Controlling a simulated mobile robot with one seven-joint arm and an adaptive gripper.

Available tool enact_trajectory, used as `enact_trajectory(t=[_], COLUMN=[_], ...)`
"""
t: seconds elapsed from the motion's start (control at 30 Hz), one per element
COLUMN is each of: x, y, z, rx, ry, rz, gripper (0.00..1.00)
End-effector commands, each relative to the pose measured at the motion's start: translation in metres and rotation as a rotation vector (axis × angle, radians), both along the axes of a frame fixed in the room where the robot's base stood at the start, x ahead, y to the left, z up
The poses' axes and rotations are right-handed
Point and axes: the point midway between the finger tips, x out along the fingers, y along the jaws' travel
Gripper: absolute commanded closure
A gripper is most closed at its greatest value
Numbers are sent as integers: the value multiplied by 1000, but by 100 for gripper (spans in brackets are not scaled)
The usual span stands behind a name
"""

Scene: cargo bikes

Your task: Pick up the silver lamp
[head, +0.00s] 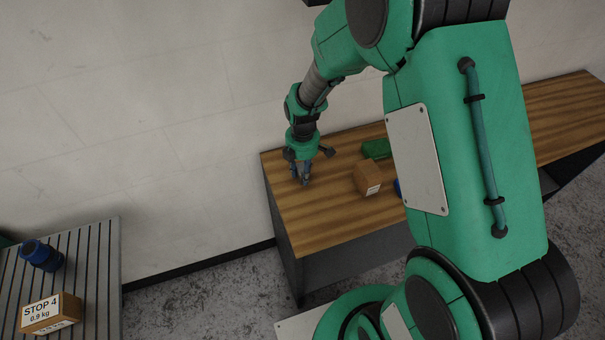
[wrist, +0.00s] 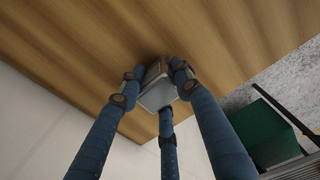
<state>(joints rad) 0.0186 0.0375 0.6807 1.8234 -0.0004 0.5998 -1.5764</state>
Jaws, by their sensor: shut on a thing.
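The silver lamp (wrist: 157,96) is a small grey, boxy thing between the blue fingers in the wrist view. My gripper (wrist: 156,84) is shut on it, with fingers on its left, right and near sides. In the head view my gripper (head: 303,180) points down at the left end of the wooden bench (head: 310,210). The lamp is too small and covered by the fingers to make out there. I cannot tell whether it touches the bench top.
A cardboard box (head: 367,179) and a green thing (head: 376,149) stand on the bench right of my gripper. A blue thing (head: 397,187) is partly hidden by my arm. A slatted table (head: 90,270) at left holds a blue item (head: 42,255) and a labelled box (head: 50,314).

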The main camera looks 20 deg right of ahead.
Motion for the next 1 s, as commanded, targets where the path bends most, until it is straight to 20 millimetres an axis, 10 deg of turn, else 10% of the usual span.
enact_trajectory(t=[0.63,1.0], x=[1,-66], y=[0,1], z=[37,43], rx=[0,0], ry=[-2,0], rz=[0,0], gripper=[94,94])
